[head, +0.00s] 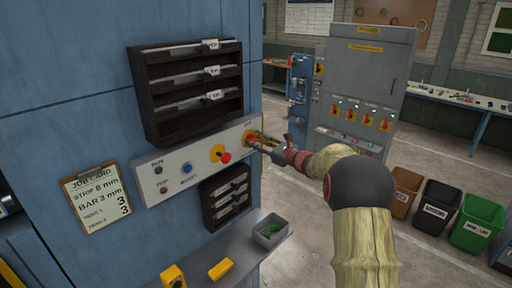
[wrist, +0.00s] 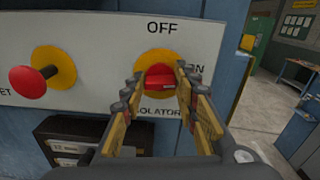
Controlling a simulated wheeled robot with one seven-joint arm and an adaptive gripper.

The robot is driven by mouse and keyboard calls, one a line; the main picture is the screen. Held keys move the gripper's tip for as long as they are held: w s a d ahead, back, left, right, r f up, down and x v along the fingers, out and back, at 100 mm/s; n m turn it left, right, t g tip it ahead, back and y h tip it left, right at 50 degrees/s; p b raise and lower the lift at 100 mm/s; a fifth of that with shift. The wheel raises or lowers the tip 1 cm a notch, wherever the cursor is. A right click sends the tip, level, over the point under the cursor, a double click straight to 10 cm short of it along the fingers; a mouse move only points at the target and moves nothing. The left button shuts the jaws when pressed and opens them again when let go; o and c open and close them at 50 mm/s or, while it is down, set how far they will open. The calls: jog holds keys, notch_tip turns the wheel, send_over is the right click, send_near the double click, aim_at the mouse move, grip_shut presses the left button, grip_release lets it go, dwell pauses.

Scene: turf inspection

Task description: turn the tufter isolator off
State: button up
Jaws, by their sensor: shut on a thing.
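The tufter isolator is a red handle on a round yellow plate (wrist: 160,62) at the right end of a pale control panel (head: 190,172). In the wrist view, OFF is printed above the plate and ON to its right, partly hidden by a finger. The red handle (wrist: 160,82) looks roughly level, lying across the plate rather than up towards OFF. My gripper (wrist: 158,84) is shut on the handle, one finger at each side. In the head view my gripper (head: 262,141) reaches the isolator from the right and hides most of it.
A red mushroom button (head: 223,156) on a yellow plate is left of the isolator. Dark racks (head: 190,118) hang above and below the panel. A shelf (head: 215,250) below carries a grey tray (head: 270,231). Behind stands a grey cabinet (head: 368,70) with similar red switches; bins (head: 436,207) stand right.

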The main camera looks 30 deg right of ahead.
jog(key=n+b, duration=0.5)
jog(key=b, duration=0.4)
jog(key=n+b, duration=0.6)
jog(key=b, duration=0.4)
jog(key=n+b, duration=0.5)
jog(key=b, duration=0.4)
jog(key=shift+a+f+n+b, duration=0.2)
jog(key=shift+f+n+b, duration=0.1)
jog(key=shift+f+b, duration=0.1)
jog(key=o, duration=1.1)
jog(key=shift+s+r, duration=0.1)
jog(key=shift+r, duration=0.05)
jog(key=v, duration=1.2)
